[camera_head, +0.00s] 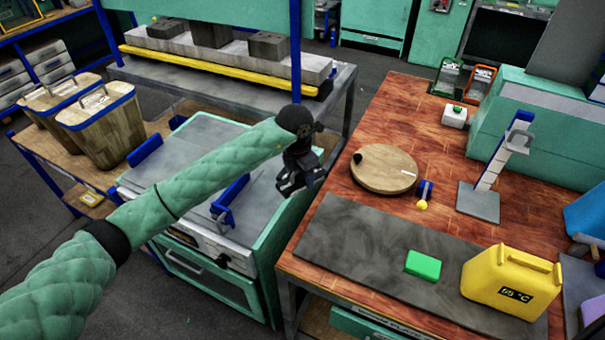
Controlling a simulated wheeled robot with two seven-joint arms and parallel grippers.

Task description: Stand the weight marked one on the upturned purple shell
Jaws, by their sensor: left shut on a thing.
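My left gripper (292,185) hangs over the gap between the teal cabinet and the red-brown wooden bench. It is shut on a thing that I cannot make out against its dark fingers. I cannot pick out a weight marked one anywhere. A pale purple thing (577,284) shows at the right edge, cut off by the frame; I cannot tell if it is the upturned shell. The gripper is well to the left of it. My right gripper is not in view.
The bench holds a dark grey mat (350,235), a green block (423,264), a yellow canister (511,282), a round wooden board (384,170) and a grey stand (479,202). Wooden bins (105,130) stand at left. The mat's left part is clear.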

